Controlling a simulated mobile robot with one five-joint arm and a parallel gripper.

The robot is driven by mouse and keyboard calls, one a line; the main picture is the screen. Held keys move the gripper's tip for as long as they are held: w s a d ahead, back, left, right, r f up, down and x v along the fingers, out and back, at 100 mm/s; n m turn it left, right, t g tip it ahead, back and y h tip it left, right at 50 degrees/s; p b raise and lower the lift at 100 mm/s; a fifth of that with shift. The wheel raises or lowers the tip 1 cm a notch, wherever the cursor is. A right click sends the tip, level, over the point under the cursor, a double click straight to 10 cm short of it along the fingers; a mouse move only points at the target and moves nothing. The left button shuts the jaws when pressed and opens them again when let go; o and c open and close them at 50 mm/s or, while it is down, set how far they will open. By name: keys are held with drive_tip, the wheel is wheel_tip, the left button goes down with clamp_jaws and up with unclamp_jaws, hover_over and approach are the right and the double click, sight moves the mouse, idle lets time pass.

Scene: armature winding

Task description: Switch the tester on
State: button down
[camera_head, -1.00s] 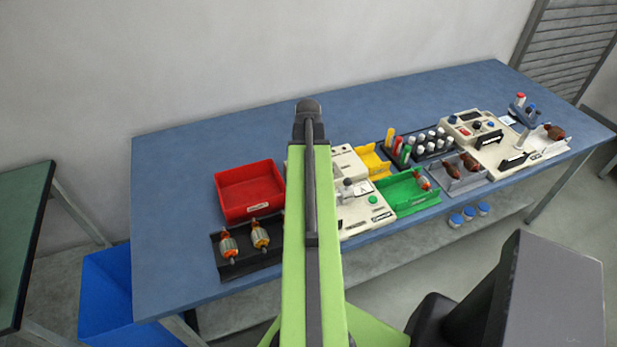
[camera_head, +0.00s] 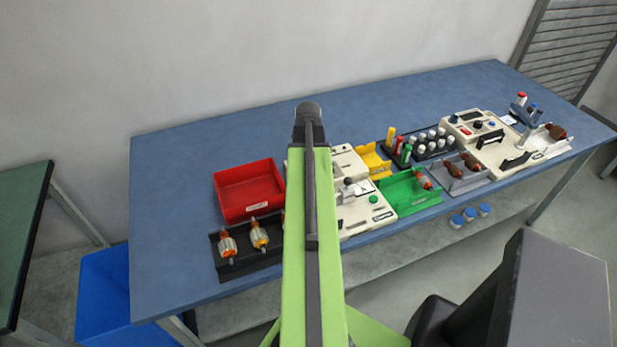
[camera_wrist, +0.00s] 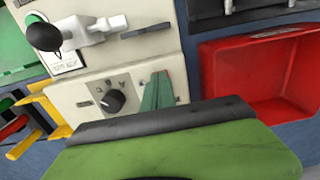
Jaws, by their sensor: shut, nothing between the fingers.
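The tester appears to be the cream unit (camera_wrist: 100,88) in the wrist view, with a black rotary knob (camera_wrist: 113,101) on its panel; I cannot read its label. Small marks stand beside the knob, too small to read surely. My gripper (camera_wrist: 161,77) shows as two teal fingers pressed together, shut and empty, just right of the knob and apart from it in the picture. Whether the fingers touch the panel I cannot tell. In the head view the cream unit (camera_head: 357,212) is partly hidden behind my green arm, which also hides the gripper and the knob.
A black-ball lever (camera_wrist: 43,36) stands left of the knob. Another cream machine (camera_head: 468,115) stands farther right. The bench's back strip is clear.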

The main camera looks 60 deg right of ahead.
wheel_tip(320, 180, up, 7)
drive_tip(key=p, duration=0.7)
drive_tip(key=shift+f, duration=0.1)
